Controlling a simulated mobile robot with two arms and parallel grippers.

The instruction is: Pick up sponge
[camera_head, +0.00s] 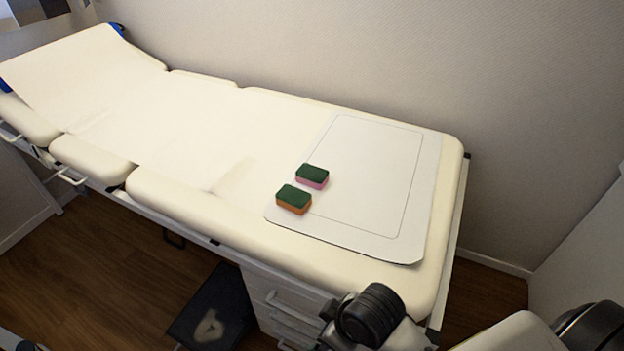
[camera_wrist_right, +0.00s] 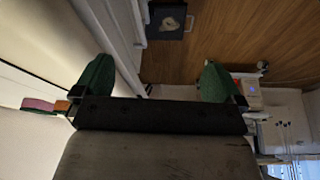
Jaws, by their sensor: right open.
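Two sponges lie side by side on a white mat (camera_head: 375,170) on the cream padded bed. One sponge (camera_head: 312,176) has a dark green top and a pink lower part. The nearer sponge (camera_head: 294,200) has a dark green top and an orange lower part. In the right wrist view, the pink (camera_wrist_right: 38,104) and orange (camera_wrist_right: 62,106) sponges show at the left edge, beside my gripper and partly hidden. My right gripper (camera_wrist_right: 155,72) has its two green-tipped fingers wide apart with nothing between them. My left gripper is not in view.
The cream bed (camera_head: 180,120) stretches to the far left along a plain wall. Drawers (camera_head: 290,300) and a dark step (camera_head: 212,305) stand below its front edge. The mat right of the sponges is clear. My own arm parts show at the lower right.

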